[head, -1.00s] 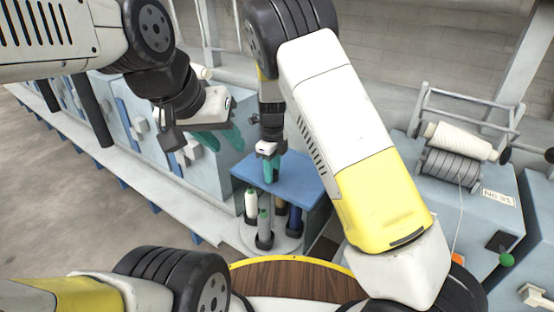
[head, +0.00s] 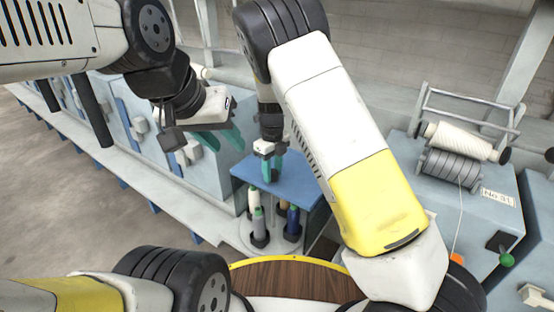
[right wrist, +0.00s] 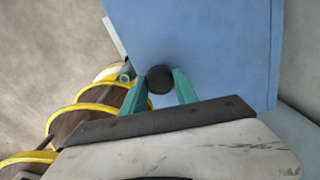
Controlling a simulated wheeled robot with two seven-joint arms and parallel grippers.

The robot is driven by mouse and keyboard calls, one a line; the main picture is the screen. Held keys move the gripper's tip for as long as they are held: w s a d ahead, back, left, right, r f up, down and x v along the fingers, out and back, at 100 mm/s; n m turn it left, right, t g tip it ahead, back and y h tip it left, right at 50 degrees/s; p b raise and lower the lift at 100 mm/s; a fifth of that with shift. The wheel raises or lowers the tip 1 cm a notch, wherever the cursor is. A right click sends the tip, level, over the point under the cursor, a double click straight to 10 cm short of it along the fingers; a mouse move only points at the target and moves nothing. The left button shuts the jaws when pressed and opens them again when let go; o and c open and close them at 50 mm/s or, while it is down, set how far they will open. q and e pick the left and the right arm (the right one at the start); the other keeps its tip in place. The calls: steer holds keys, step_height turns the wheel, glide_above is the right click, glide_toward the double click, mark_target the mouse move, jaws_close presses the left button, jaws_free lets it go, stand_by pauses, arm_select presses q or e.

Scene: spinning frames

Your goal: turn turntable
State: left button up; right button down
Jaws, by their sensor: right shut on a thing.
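The turntable (head: 245,228) is a pale round disc under a blue box top (head: 312,184). Several bobbins stand upright on it, among them a white one (head: 254,203), a grey one (head: 259,226) and a dark blue one (head: 292,221). My right gripper (head: 268,170) is over the blue top. In the right wrist view its teal fingers (right wrist: 162,88) are shut on a round black knob (right wrist: 160,78) above the blue surface. My left gripper (head: 222,143) is open and empty, in the air left of the blue top.
A machine with a cream yarn roll (head: 462,140) stands at the right, with a green ball knob (head: 506,260) on its side. A row of blue-grey machines (head: 120,110) runs along the left. A round wooden top with a yellow rim (head: 290,283) is in front.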

steer(key=shift+w+r, duration=0.1)
steer(key=c, duration=0.9)
jaws_free()
step_height(320, 180, up, 7)
steer(key=shift+f, duration=0.1)
steer(key=shift+r, duration=0.45)
